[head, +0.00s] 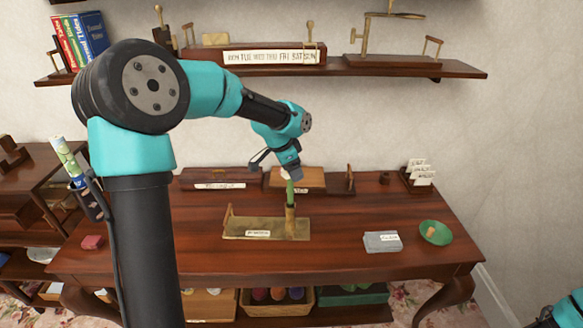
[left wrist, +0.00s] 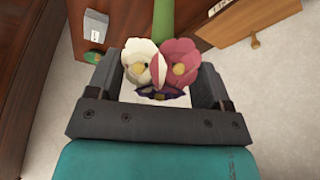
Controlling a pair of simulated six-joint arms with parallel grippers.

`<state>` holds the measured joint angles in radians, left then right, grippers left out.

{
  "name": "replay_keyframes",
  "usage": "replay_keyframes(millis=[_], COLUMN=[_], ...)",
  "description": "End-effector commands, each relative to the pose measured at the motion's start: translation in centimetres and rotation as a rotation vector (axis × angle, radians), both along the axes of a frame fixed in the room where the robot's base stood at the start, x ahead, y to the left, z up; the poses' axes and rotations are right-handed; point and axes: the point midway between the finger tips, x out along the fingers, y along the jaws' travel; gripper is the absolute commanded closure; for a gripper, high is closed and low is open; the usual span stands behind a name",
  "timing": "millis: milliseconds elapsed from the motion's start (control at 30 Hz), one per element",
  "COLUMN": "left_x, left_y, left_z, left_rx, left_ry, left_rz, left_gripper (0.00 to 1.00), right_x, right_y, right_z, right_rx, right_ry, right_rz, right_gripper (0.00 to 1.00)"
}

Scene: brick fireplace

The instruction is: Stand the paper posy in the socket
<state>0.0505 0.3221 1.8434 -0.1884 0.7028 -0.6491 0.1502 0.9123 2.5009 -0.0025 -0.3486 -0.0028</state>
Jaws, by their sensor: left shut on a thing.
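The paper posy has a green stem (head: 290,190) and white, pink and dark purple blooms (left wrist: 172,66). My left gripper (head: 289,174) is shut on the posy above the table, with the stem pointing down. The blooms fill the space between the fingers in the left wrist view. The socket (head: 290,221) is an upright brass-coloured tube at the right end of a labelled tray (head: 240,226). The stem's lower end is at the socket's mouth; I cannot tell how far inside it reaches. My right gripper is out of view.
A grey box (head: 382,242) and a green dish (head: 436,233) lie right of the tray. Wooden boxes (head: 215,178) and a card rack (head: 418,176) line the table's back. The table's front is clear.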

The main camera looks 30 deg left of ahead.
Motion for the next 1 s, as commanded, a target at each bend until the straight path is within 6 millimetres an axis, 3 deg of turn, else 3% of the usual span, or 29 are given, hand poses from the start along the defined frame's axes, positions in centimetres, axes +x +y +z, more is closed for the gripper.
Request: replay_keyframes(millis=[1000], left_x=[0.0], left_y=[0.0], left_z=[-1.7], left_rx=[0.000], left_ry=[0.000], left_rz=[0.000], left_gripper=[0.54], right_x=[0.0], right_y=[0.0], right_z=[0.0], right_rx=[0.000], right_ry=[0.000], right_rz=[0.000], right_gripper=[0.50])
